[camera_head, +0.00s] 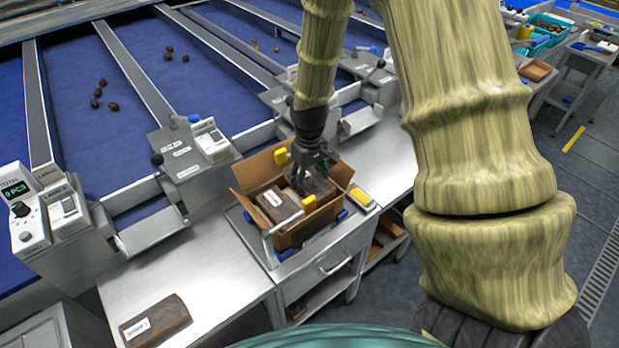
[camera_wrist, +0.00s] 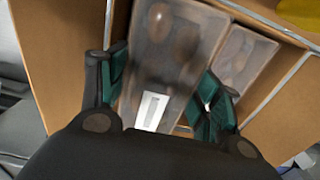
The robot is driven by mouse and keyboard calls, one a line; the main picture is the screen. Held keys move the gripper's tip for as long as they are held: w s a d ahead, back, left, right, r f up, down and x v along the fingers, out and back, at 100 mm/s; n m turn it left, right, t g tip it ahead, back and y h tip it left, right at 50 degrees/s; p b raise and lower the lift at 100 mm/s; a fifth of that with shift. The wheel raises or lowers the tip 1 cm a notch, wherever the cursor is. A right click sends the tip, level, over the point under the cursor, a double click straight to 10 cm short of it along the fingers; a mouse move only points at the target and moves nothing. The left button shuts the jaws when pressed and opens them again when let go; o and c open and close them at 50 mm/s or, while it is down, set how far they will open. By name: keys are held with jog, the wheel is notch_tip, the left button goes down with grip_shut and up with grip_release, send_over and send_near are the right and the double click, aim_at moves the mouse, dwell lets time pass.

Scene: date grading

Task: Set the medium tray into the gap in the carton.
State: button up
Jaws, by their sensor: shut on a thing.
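The open cardboard carton (camera_head: 297,235) stands on the metal bench with its flaps spread; its wall also shows in the wrist view (camera_wrist: 60,60). My gripper (camera_head: 305,178) points down into the carton. Its fingers (camera_wrist: 165,88) are shut on the sides of a brown, clear-lidded tray (camera_wrist: 178,45) with a white label; the label is too blurred to read. This tray (camera_head: 320,187) is at the right part of the carton. Another labelled tray (camera_head: 282,207) lies beside it in the carton. I cannot tell whether the held tray touches the carton floor.
A third labelled brown tray (camera_head: 155,322) lies on the bench at front left. A yellow-topped item (camera_head: 361,197) lies right of the carton. Grading lanes with dates and a counter box (camera_head: 45,207) are behind and left.

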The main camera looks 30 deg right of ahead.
jog(key=shift+f+b, duration=0.9)
jog(key=shift+f, duration=1.3)
dwell(2.0)
jog(key=o, duration=1.2)
jog(key=shift+o, duration=0.4)
jog(key=shift+r, duration=0.15)
jog(key=shift+o, duration=0.7)
jog(key=shift+r+p, duration=4.7)
jog(key=shift+r, duration=1.15)
